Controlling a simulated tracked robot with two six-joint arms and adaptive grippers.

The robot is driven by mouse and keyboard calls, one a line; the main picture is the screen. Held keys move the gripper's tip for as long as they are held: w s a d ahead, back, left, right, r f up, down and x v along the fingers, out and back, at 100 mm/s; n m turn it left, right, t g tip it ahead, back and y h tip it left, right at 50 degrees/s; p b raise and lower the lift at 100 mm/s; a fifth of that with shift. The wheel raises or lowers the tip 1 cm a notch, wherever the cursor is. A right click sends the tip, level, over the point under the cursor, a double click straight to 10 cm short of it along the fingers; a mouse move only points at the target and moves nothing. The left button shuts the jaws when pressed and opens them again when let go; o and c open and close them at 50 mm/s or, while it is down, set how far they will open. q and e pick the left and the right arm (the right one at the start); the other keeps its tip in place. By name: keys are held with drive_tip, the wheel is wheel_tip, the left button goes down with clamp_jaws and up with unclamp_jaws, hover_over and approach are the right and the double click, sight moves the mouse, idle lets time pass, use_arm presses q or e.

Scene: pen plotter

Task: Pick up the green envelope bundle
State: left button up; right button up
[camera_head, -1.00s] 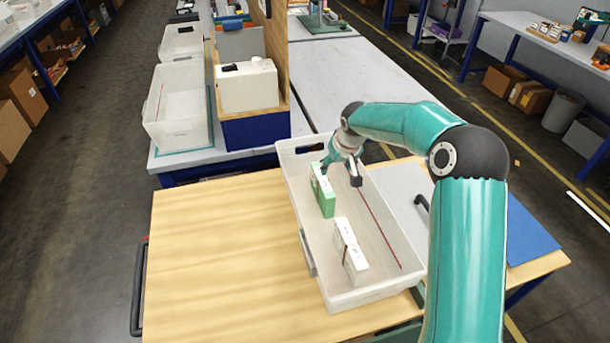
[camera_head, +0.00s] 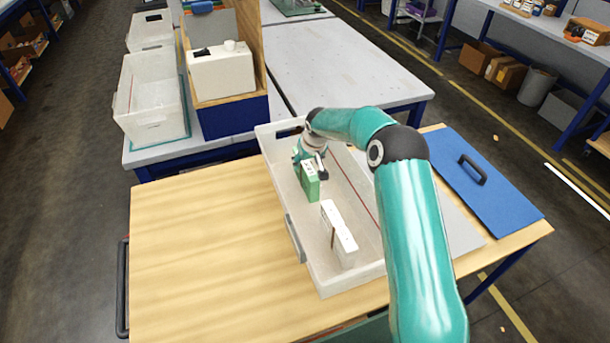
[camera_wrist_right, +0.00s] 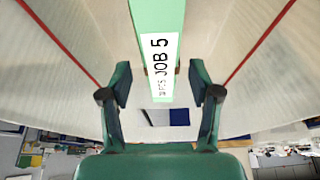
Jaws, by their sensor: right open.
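The green envelope bundle (camera_head: 313,190) stands upright in the far part of the translucent tote (camera_head: 294,211). Its white label, reading "JOB 5", shows in the right wrist view, where the bundle (camera_wrist_right: 157,25) runs between my fingers. My right gripper (camera_wrist_right: 160,90) is open, with one finger on each side of the bundle's labelled edge and a visible gap on both sides. In the head view my right gripper (camera_head: 314,167) is at the far end of the bundle and partly hides it. My left gripper is not in view.
A white bundle with a brown band (camera_head: 346,245) stands nearer in the same tote. The tote walls are close around my right gripper. A blue lid with a black handle (camera_head: 505,190) lies to the right. The wooden tabletop (camera_head: 215,245) on the left is clear.

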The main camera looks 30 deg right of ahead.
drive_tip(key=x, duration=0.5)
drive_tip(key=shift+w, duration=0.15)
drive_tip(key=shift+r, duration=0.1)
clamp_jaws()
